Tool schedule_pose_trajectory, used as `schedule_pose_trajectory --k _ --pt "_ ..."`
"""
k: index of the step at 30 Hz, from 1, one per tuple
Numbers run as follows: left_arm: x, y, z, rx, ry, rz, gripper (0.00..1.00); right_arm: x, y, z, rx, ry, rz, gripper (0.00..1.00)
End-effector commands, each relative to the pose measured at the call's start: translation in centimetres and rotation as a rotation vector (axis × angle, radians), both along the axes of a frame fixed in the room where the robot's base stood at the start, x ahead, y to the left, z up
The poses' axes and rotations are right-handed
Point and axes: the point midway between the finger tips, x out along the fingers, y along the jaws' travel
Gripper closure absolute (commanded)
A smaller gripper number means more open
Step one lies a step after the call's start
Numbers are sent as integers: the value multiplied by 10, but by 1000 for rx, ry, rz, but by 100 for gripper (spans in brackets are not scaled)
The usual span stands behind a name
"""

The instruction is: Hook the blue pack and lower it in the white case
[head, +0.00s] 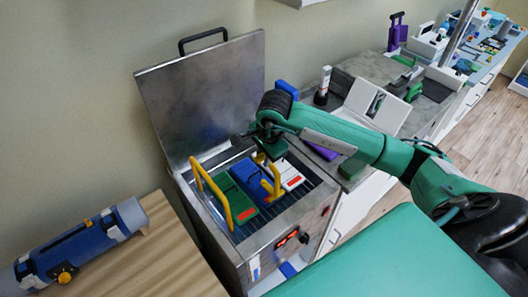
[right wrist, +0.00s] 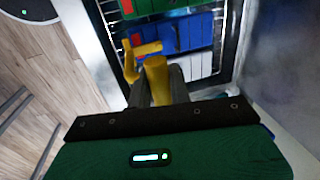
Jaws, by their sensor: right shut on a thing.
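The blue pack (head: 249,180) lies in the open metal tank between a green pack (head: 231,196) and a white pack (head: 290,174). It also shows in the right wrist view (right wrist: 188,38). My right gripper (head: 270,150) is over the tank, pointing down. It is shut on a yellow hook (right wrist: 156,78), whose lower end (head: 272,187) is close over the blue pack. I cannot tell if the hook touches the pack. A white case (head: 374,102), apparently open, stands on the counter right of the tank, partly behind my arm. My left gripper is out of view.
The metal tank (head: 296,222) has its lid (head: 205,95) raised at the back. A yellow arch (head: 207,187) stands at its left side. A blue and grey cylinder (head: 85,245) lies on the wooden table at left. A green surface (head: 400,255) fills the front right.

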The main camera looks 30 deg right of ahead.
Motion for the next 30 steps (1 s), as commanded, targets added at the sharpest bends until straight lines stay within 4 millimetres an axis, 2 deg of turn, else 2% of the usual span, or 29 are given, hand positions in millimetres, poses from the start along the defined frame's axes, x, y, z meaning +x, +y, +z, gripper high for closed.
schedule_pose_trajectory --k 9,30 --pt "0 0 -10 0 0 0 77 0 0 -24 1 0 1 100" --pt "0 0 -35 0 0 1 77 51 7 -22 1 -2 1 100"
